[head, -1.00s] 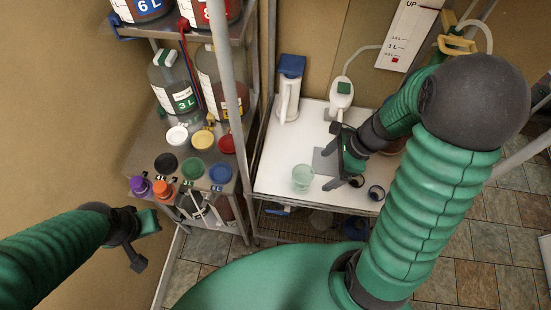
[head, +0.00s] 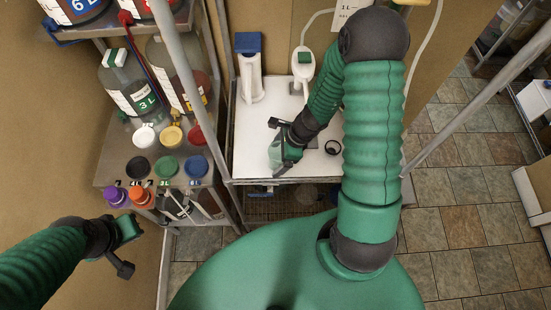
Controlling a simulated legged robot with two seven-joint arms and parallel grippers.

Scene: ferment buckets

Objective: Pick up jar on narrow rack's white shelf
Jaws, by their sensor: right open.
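The jar (head: 274,155) is a pale green, see-through vessel on the white shelf (head: 250,130) of the narrow rack. My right gripper (head: 281,147) is open, with its fingers at the jar's right side and partly in front of it. The gripper hides part of the jar, and I cannot tell whether they touch. My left gripper (head: 127,247) is open and empty at the lower left, away from both racks.
A white and blue pitcher (head: 249,70) and a white device with a green panel (head: 303,68) stand behind the jar. A dark ring (head: 332,147) lies to its right. Colored lids (head: 166,167) and large bottles (head: 130,80) fill the left rack. A grey post stands between.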

